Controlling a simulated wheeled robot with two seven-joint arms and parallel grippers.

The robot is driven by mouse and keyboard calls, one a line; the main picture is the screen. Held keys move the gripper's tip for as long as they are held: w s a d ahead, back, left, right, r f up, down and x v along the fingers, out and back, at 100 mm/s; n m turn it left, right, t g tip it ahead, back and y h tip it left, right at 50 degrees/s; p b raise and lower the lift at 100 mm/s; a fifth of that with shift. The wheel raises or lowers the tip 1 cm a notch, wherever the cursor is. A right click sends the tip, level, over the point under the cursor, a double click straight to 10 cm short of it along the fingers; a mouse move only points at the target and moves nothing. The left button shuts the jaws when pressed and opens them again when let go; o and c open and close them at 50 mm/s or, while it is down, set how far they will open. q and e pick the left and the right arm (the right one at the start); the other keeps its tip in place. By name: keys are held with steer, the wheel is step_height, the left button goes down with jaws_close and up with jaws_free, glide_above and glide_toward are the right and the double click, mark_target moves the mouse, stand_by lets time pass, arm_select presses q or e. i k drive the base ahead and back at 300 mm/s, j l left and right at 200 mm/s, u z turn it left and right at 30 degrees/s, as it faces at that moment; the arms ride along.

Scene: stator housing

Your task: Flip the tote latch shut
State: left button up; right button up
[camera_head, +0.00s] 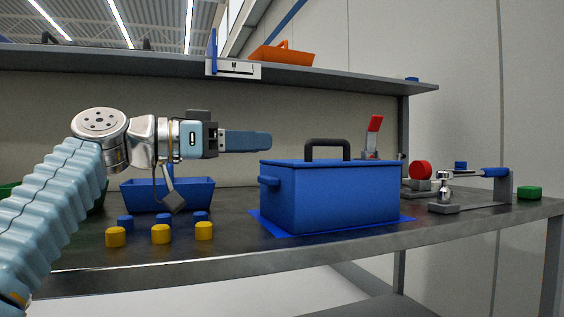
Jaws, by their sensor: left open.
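A blue tote (335,199) with a lid and a dark arched handle stands on a blue mat (408,218) on the workbench. A blue latch-like tab (269,181) sticks out on its left end, just below the lid rim. Whether this latch is shut cannot be told. My left gripper (262,141) is above and just left of the tote's upper left corner, pointing right, and does not touch it. It is open, seen side-on, with nothing visible in it. My right gripper is not in view.
Several yellow (161,234) and blue cylinders stand left of the tote, before an open blue bin (190,190). A red-handled clamp (374,130) and a metal fixture (446,195) stand to the right. A shelf (340,79) overhangs the bench with an orange tray (283,56).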

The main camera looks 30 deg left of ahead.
mark_target(375, 126)
steer(key=k+l, duration=0.8)
steer(key=l, duration=0.1)
